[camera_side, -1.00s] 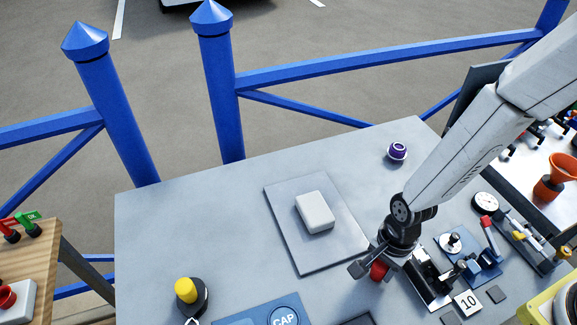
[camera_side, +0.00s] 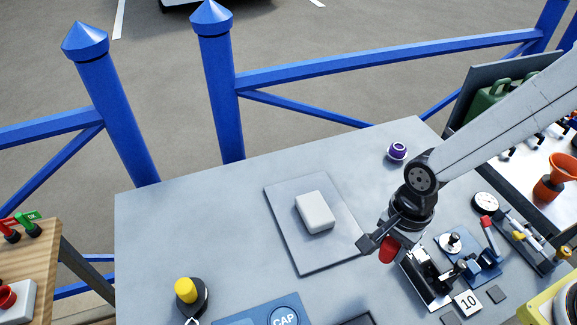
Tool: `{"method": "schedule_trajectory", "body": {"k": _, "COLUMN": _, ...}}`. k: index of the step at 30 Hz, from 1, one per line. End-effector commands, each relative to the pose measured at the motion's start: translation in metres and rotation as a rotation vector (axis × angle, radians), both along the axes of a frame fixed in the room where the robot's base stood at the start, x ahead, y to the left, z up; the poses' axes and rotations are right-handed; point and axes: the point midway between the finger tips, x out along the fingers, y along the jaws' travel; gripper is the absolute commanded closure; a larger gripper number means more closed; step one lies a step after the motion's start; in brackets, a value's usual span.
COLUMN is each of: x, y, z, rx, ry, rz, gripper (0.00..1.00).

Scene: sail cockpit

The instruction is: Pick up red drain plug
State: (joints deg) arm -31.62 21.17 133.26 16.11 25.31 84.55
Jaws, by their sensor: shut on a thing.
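The red drain plug (camera_side: 388,250) is between the fingers of my gripper (camera_side: 386,246). My gripper is shut on it and appears to hold it above the grey table (camera_side: 180,232). The fingers hide the upper part of the plug. The gripper is to the right of the grey plate with the white block.
A white block (camera_side: 315,212) lies on a grey plate (camera_side: 292,252). A purple ring-like part (camera_side: 397,152) is near the back edge. A yellow-topped black part (camera_side: 187,292) is at front left. Blue clamp fixtures (camera_side: 478,262) crowd the right. Blue railings (camera_side: 218,90) stand behind.

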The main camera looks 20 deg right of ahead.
Motion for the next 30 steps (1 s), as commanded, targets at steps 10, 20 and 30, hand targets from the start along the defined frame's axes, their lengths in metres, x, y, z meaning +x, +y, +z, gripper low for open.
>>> {"method": "schedule_trajectory", "body": {"k": 10, "x": 0.000, "y": 0.000, "z": 0.019, "rx": 0.000, "ry": 0.000, "rz": -0.001, "gripper": 1.00}}
{"method": "schedule_trajectory", "body": {"k": 20, "x": 0.000, "y": 0.000, "z": 0.020, "rx": 0.000, "ry": 0.001, "rz": -0.001, "gripper": 1.00}}
{"method": "schedule_trajectory", "body": {"k": 30, "x": 0.001, "y": 0.002, "z": 0.020, "rx": 0.000, "ry": 0.000, "rz": -0.002, "gripper": 1.00}}
